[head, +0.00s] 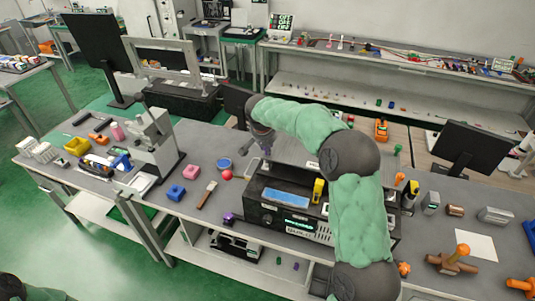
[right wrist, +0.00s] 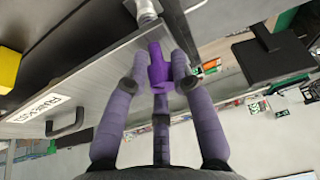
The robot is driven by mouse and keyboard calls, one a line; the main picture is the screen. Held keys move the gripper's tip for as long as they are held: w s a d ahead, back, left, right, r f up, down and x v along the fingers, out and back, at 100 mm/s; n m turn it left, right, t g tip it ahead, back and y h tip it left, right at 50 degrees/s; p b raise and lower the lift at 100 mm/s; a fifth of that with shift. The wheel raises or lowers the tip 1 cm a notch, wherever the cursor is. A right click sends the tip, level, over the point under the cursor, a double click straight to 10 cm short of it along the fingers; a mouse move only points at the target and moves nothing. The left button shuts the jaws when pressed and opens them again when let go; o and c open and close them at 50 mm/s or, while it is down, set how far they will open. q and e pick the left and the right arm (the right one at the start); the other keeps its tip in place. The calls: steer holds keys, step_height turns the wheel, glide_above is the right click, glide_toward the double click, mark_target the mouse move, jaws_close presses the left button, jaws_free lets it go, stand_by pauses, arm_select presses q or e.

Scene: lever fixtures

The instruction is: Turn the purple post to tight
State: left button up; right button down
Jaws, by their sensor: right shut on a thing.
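The purple post (right wrist: 158,68) shows in the right wrist view, at the end of a pale metal fitting (right wrist: 146,10) beside a grey panel. My right gripper (right wrist: 160,82) has its fingers around the post and is shut on it. In the head view my right arm reaches over the bench, and the right gripper (head: 265,150) is small and partly hidden at the back of a black-and-grey machine (head: 290,215). The post cannot be made out there. My left gripper is not in view.
In the right wrist view the grey panel (right wrist: 85,80) has a label and a dark handle (right wrist: 66,124) close to the left finger. On the bench, a red ball (head: 227,175), a brush (head: 207,194) and a purple part (head: 229,218) lie left of the machine. A monitor (head: 470,145) stands at right.

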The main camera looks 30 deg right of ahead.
steer(key=shift+w+r+m+b, duration=0.25)
steer(key=shift+m+b, duration=0.1)
steer(key=shift+m, duration=0.55)
steer(key=shift+r+m+g+h, duration=0.1)
steer(key=shift+m+g+h, duration=0.3)
steer(key=shift+m, duration=0.5)
steer(key=shift+d+r+m+g, duration=0.1)
steer(key=shift+m+g, duration=0.6)
steer(key=shift+m, duration=1)
steer(key=c, duration=1.1)
jaws_free()
steer(key=shift+c, duration=0.2)
steer(key=shift+o, duration=0.2)
steer(key=shift+f+h, duration=0.25)
steer(key=shift+h, duration=0.05)
steer(key=w+v, duration=0.1)
steer(key=v, duration=1.1)
steer(key=shift+s, duration=0.45)
steer(key=shift+d, duration=0.1)
